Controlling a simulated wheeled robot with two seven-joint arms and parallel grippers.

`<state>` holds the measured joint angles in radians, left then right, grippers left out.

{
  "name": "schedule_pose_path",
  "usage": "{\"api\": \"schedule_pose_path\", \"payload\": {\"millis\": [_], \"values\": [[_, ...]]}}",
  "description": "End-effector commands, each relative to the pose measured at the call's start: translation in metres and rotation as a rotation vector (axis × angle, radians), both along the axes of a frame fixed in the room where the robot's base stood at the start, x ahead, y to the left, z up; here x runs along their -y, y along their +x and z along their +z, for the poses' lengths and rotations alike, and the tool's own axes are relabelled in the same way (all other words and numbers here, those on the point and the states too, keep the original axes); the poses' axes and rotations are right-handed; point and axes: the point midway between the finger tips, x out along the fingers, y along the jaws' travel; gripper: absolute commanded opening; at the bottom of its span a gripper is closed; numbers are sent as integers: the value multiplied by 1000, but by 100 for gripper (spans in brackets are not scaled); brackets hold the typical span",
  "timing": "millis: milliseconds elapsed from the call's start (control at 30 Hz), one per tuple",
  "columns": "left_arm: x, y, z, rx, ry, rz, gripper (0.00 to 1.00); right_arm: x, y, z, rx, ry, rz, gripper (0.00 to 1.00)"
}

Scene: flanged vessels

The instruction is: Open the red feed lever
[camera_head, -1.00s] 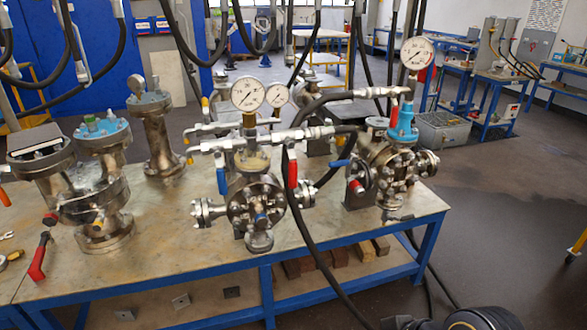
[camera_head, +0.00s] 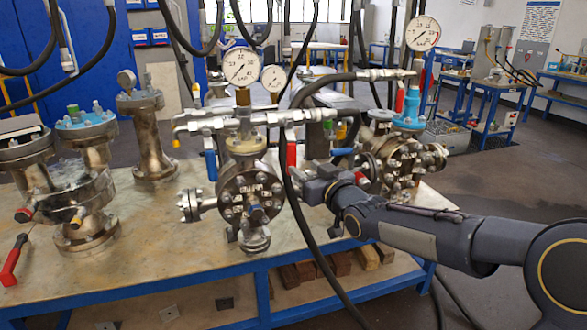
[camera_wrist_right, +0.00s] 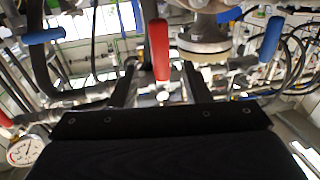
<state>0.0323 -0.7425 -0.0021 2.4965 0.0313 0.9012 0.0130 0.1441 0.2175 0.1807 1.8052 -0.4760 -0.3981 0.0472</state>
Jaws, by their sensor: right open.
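The red feed lever (camera_head: 291,155) hangs below the horizontal pipework of the middle vessel (camera_head: 250,195). In the right wrist view the red lever (camera_wrist_right: 159,48) stands between my finger tips, with space on both sides. My right gripper (camera_head: 303,180) reaches in from the right, close to the lever's lower end, partly hidden by a black hose and its own wrist. In the right wrist view my right gripper (camera_wrist_right: 160,68) is open, and I see no finger touching the lever. My left gripper is out of the head view.
Blue levers hang left (camera_head: 210,165) and right (camera_head: 343,151) of the red one. A black hose (camera_head: 300,215) runs down in front of the bench. Pressure gauges (camera_head: 242,67) stand above the pipework. Another red handle (camera_head: 14,260) lies at the bench's left.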

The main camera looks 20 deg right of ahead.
Motion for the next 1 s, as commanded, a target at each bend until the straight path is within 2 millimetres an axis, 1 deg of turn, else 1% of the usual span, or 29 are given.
{"api": "schedule_pose_path", "payload": {"millis": [167,400,500,633,867,967,1000], "values": [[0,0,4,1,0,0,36,-6,21,2,6,2,3,43],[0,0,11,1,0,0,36,-14,58,2,5,2,2,43],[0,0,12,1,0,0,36,-17,68,2,4,2,2,43],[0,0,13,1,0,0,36,-18,75,1,4,2,1,43],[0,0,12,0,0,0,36,-18,75,1,4,1,0,43],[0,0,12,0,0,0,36,-18,75,1,4,1,1,33],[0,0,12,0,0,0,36,-18,75,1,4,1,0,28]]}}
